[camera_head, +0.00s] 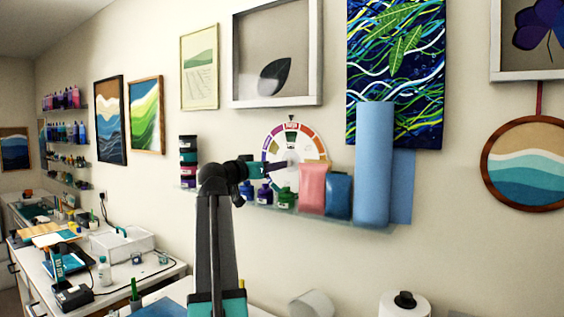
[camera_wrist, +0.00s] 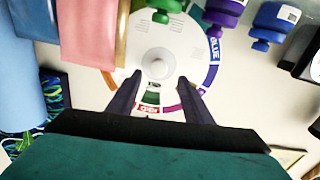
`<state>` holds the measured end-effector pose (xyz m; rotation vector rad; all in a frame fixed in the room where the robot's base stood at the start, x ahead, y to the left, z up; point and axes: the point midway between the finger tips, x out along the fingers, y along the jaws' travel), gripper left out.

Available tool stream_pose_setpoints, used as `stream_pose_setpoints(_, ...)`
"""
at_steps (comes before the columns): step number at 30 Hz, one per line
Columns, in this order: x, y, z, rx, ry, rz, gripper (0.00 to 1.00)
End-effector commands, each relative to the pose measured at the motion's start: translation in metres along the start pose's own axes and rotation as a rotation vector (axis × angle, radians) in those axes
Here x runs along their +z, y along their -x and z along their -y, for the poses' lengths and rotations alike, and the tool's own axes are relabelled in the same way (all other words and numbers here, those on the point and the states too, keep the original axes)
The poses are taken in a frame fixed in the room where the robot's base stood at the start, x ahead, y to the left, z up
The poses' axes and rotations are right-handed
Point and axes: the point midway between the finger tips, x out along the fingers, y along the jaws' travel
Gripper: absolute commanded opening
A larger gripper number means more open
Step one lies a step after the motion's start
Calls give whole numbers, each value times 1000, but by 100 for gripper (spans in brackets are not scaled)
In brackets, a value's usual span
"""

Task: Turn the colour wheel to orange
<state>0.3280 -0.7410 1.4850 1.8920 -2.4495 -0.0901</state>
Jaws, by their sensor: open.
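The colour wheel (camera_head: 310,148) is a round disc with coloured segments on the wall behind the shelf. A red segment with a label is at its top, just below a small dark pointer (camera_head: 291,117). My gripper (camera_head: 285,165) is in front of the wheel's lower left part in the head view. In the wrist view the wheel (camera_wrist: 188,48) appears upside down, with a pale round hub (camera_wrist: 158,60). My gripper (camera_wrist: 160,76) is open there, its two dark fingers on either side of the red label. Whether the fingertips touch the wheel cannot be told.
A glass shelf (camera_head: 340,218) below the wheel holds small paint bottles (camera_head: 286,198), a pink pouch (camera_head: 312,190), a blue pouch (camera_head: 339,195) and a tall blue roll (camera_head: 373,165), close to my gripper. Stacked jars (camera_head: 188,160) stand at the left end.

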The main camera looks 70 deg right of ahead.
Motion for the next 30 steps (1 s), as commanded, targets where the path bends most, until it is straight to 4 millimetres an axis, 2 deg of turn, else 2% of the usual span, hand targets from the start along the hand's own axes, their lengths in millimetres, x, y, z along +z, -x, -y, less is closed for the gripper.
stream_pose_setpoints(6, -2, -34, 0, 2, 1, 2, 46)
stream_pose_setpoints(12, -2, -55, 0, 2, 1, 1, 46)
stream_pose_setpoints(18, 0, -64, 0, 0, 0, 0, 46)
stream_pose_setpoints(26, 0, -64, -1, 1, 0, 0, 46)
stream_pose_setpoints(30, 0, -64, -1, 1, 0, 0, 26)
